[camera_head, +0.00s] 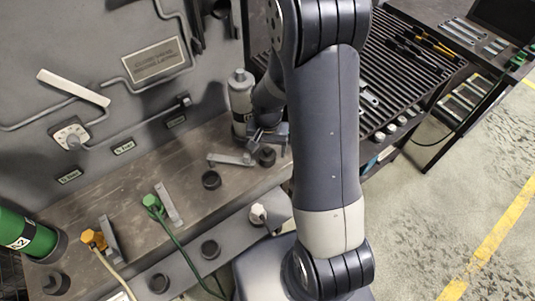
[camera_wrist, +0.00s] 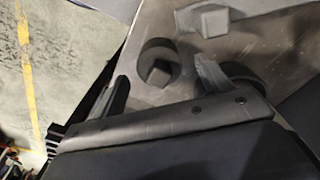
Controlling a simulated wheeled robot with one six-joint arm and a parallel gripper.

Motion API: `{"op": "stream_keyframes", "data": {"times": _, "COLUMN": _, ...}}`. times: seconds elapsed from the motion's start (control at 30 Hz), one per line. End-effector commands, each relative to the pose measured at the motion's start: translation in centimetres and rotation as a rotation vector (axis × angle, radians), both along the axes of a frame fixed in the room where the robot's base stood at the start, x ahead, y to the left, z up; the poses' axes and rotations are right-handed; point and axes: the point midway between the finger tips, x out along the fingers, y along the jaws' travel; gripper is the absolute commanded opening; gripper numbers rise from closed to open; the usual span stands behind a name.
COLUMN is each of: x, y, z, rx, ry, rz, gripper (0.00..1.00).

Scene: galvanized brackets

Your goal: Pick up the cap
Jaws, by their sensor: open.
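A dark round cap-like piece (camera_wrist: 153,52) with a squarish centre lies on the bench in the wrist view. In the head view it appears to be the dark round piece (camera_head: 266,156) at the bench's back right. My gripper (camera_wrist: 162,72) is open, with one finger on either side of the piece in the wrist view. I cannot tell whether the fingers touch it. In the head view my gripper (camera_head: 268,137) is low over the bench, partly hidden by my arm.
A grey lever-like bracket (camera_head: 230,159) lies beside the piece and also shows in the wrist view (camera_wrist: 205,19). A grey bottle (camera_head: 241,100) stands close behind my gripper. Green (camera_head: 152,202) and yellow (camera_head: 92,239) hose fittings are at the front left. A slatted rack (camera_head: 400,65) stands right.

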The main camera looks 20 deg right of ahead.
Motion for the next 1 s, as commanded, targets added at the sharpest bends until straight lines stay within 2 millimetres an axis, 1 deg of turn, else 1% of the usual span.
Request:
{"op": "stream_keyframes", "data": {"times": 0.03, "x": -0.4, "y": 0.1, "z": -0.6, "rx": 0.000, "ry": 0.006, "rz": 0.001, "gripper": 0.74}}
{"op": "stream_keyframes", "data": {"times": 0.1, "x": -0.3, "y": 0.1, "z": -1.5, "rx": 0.000, "ry": 0.003, "rz": 0.000, "gripper": 0.74}}
{"op": "stream_keyframes", "data": {"times": 0.2, "x": -0.2, "y": 0.1, "z": -2.3, "rx": 0.000, "ry": 0.002, "rz": 0.000, "gripper": 0.74}}
{"op": "stream_keyframes", "data": {"times": 0.33, "x": -0.2, "y": 0.1, "z": -2.8, "rx": 0.000, "ry": 0.001, "rz": 0.000, "gripper": 0.74}}
{"op": "stream_keyframes", "data": {"times": 0.53, "x": -0.2, "y": 0.1, "z": -2.9, "rx": 0.000, "ry": 0.000, "rz": 0.000, "gripper": 0.74}}
{"op": "stream_keyframes", "data": {"times": 0.57, "x": -0.2, "y": 0.1, "z": -2.9, "rx": 0.000, "ry": 0.000, "rz": 0.000, "gripper": 0.72}}
{"op": "stream_keyframes", "data": {"times": 1.0, "x": -0.2, "y": 0.1, "z": -2.8, "rx": 0.000, "ry": 0.000, "rz": 0.000, "gripper": 0.36}}
